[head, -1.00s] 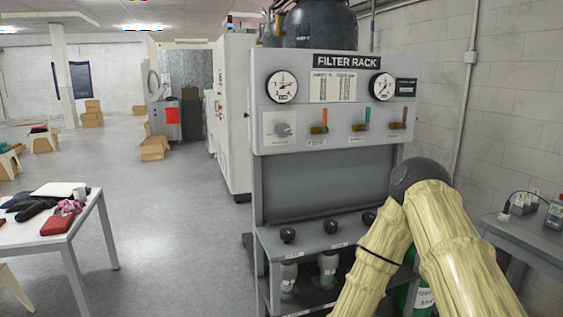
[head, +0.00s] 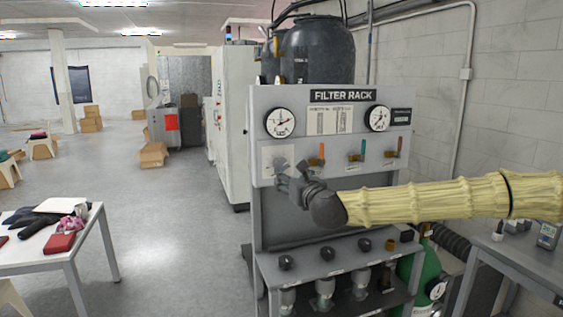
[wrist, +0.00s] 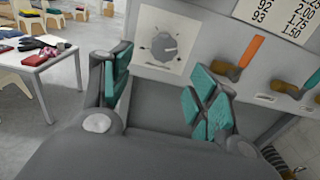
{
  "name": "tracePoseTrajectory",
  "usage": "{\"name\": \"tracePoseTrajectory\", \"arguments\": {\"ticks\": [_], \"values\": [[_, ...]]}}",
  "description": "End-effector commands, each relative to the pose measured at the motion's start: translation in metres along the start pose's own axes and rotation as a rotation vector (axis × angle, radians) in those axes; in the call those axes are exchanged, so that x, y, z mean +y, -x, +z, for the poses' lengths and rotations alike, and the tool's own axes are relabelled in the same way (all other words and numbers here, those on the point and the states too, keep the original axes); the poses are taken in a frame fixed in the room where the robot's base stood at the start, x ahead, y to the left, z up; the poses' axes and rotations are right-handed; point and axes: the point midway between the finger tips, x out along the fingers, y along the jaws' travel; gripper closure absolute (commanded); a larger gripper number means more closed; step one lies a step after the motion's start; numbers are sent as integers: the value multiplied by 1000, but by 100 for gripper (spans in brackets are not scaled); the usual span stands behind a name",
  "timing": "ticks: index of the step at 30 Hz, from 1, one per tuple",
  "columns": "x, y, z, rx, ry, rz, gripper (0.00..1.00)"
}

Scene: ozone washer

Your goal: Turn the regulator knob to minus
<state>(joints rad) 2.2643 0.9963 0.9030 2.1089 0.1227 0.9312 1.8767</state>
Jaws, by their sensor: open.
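The regulator knob is a grey round knob (wrist: 165,46) on a pale square plate (wrist: 187,33) at the left of the filter rack panel. In the head view the knob (head: 281,164) is partly covered by my gripper (head: 288,178). My gripper also shows in the wrist view (wrist: 155,95), its teal-padded fingers spread apart with nothing between them. In the wrist view the knob is beyond and above the gap between the fingers, apart from them. Small marks ring the knob, too small to read.
To the right of the knob are valves with orange (head: 322,151), teal (head: 364,147) and red (head: 400,145) handles. Two gauges sit above. Black knobs (head: 286,262) line the lower shelf. A table with folded items (head: 75,258) stands at left; the floor between is clear.

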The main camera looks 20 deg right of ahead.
Motion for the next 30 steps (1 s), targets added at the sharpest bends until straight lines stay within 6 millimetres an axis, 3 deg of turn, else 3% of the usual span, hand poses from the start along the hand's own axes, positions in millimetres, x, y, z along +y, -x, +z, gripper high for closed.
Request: {"name": "tracePoseTrajectory", "arguments": {"ticks": [3, 8, 21, 30], "values": [[-6, -3, 12, -12, -29, -9, 40], [-5, -19, 13, -11, -28, -10, 40], [-5, -87, 14, -11, -26, -8, 40], [-6, -107, 11, -12, -27, -7, 40]]}}
